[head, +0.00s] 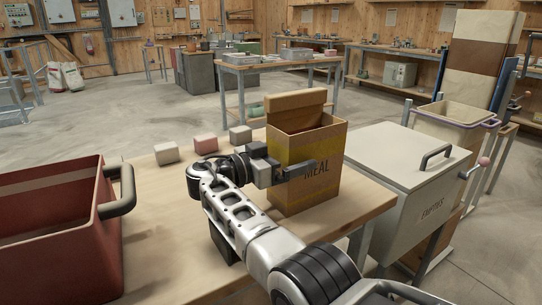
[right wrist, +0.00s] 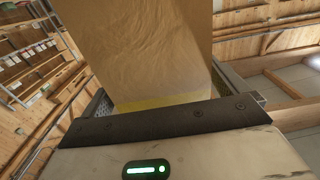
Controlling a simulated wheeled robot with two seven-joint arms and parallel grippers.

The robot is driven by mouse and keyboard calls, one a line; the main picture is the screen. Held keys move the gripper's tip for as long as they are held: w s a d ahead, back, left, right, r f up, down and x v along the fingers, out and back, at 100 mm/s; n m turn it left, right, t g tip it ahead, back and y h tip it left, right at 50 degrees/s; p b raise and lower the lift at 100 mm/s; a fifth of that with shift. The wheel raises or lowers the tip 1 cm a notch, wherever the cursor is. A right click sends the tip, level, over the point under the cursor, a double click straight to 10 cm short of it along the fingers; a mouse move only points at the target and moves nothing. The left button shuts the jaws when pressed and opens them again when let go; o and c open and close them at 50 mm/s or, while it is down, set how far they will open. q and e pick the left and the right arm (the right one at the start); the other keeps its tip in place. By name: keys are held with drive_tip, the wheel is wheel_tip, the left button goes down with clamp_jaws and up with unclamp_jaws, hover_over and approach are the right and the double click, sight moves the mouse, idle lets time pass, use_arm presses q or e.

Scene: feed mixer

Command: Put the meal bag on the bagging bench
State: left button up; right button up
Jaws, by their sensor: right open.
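The meal bag (head: 306,185) is a tan-yellow box-like bag marked "MEAL" with an open, folded-back top. It stands upright on the wooden bench (head: 165,262) in front of me. My right gripper (head: 290,166) is open at the bag's left side, with one dark finger across its front face; the other finger is mostly hidden. In the right wrist view the bag (right wrist: 140,50) fills the space between the two finger pads. I cannot tell whether they touch it. My left gripper is out of view. No bench is labelled as the bagging bench.
A red bin (head: 60,235) with a grey handle stands at the left. Several small blocks (head: 205,144) lie behind my right gripper. A lidded pale bin (head: 410,165) stands right of the bench. A table with trays (head: 282,66) stands further back, with open floor between.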

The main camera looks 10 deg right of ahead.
drive_tip(key=b+v, duration=0.2)
drive_tip(key=v, duration=0.3)
drive_tip(key=shift+s+a, duration=0.1)
drive_tip(key=shift+a, duration=0.2)
